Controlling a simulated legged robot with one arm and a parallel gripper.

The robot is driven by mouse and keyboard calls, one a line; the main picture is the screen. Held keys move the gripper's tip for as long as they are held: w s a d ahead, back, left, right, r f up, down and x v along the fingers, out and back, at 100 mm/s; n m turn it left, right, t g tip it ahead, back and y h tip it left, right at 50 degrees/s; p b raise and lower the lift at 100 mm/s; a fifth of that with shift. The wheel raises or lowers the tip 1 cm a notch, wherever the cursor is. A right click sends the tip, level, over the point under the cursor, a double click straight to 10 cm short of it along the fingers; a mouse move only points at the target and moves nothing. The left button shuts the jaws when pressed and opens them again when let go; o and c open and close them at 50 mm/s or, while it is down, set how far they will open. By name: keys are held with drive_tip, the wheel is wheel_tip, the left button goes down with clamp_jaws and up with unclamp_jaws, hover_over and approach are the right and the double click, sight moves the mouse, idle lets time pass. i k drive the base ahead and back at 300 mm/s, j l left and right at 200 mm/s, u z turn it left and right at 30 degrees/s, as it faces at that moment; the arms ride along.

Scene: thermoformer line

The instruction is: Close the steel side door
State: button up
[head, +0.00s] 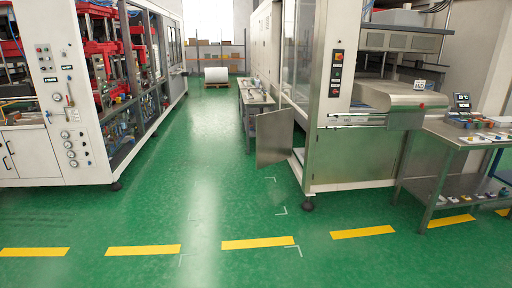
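The steel side door (274,136) stands open at the low left side of the right-hand machine (350,160). It is a small brushed-metal panel that swings out into the aisle. Its right edge meets the machine's side, next to the opening, whose inside is mostly hidden. A workbench stands just behind the door. My gripper and arm do not show in the head view.
The green floor (185,215) is clear before the door, with yellow dashes (258,243) across the front. A white machine with red parts (75,155) bounds the left. A bench (256,98) lines the aisle; a steel table (460,150) stands right. A roll (216,75) sits far back.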

sight(274, 130)
drive_tip(key=i+u, duration=0.3)
drive_tip(key=i, duration=3.4)
drive_tip(key=i+j, duration=0.1)
drive_tip(key=i, duration=1.7)
drive_tip(key=i+z, duration=0.4)
drive_tip(key=i+j+z, duration=0.25)
drive_tip(key=i+z, duration=0.15)
drive_tip(key=i+j+z, duration=0.65)
drive_tip(key=z, duration=0.15)
drive_tip(key=j+z, duration=0.45)
drive_tip(key=j, duration=0.35)
drive_tip(key=j+z, duration=0.45)
drive_tip(key=j, duration=0.4)
drive_tip(key=k+j, duration=0.15)
drive_tip(key=j, duration=0.15)
drive_tip(key=k+j, duration=0.1)
drive_tip(key=j, duration=0.25)
drive_tip(key=k+j, duration=0.15)
drive_tip(key=j, duration=0.15)
drive_tip(key=k+j+z, duration=0.1)
drive_tip(key=j, duration=0.25)
